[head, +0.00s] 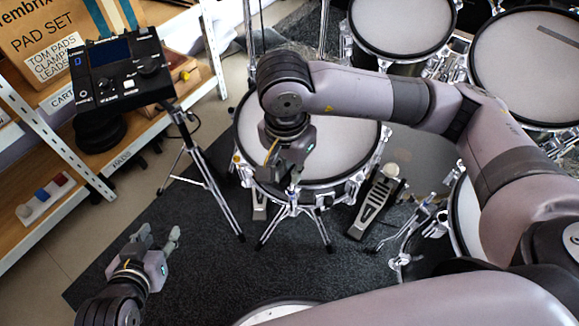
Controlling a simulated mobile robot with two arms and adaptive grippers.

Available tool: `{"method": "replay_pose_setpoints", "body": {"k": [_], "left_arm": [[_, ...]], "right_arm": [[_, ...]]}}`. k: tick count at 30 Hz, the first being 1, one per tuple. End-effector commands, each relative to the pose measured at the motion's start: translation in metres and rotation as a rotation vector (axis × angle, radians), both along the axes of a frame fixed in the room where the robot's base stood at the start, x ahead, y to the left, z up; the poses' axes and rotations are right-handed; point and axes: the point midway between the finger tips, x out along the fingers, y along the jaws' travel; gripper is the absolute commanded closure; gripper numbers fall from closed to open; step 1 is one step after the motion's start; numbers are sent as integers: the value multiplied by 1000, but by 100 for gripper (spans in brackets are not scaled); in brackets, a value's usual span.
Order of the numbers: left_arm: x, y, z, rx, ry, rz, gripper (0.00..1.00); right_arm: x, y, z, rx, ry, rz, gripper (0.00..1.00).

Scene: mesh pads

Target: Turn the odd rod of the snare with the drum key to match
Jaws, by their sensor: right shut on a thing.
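The snare (340,152) stands on a chrome tripod stand in the middle, with a pale mesh head and chrome rods around its rim. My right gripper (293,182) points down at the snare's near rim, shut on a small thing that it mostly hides. I take this to be the drum key, but its shape is not clear. I cannot tell whether it sits on a rod, or which rod is odd. My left gripper (158,238) is open and empty, low at the left above the dark mat.
A drum module (118,75) stands on a tripod left of the snare. A wooden shelf (75,170) with boxes lines the left side. A pedal (376,205) is right of the snare stand. Other drums (400,25) stand behind. Dark mat (200,270) lies open at front left.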

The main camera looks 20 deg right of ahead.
Motion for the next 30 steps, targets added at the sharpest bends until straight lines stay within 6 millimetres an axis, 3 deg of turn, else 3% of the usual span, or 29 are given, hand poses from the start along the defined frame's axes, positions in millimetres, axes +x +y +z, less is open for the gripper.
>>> {"method": "replay_pose_setpoints", "body": {"k": [17, 30], "left_arm": [[26, -11, 28, -44, -191, -14, 60], [28, -12, 33, -49, -214, -15, 60]], "right_arm": [[0, 0, -7, 0, 0, 0, 100], [1, 0, -6, 1, -1, 0, 100]]}}
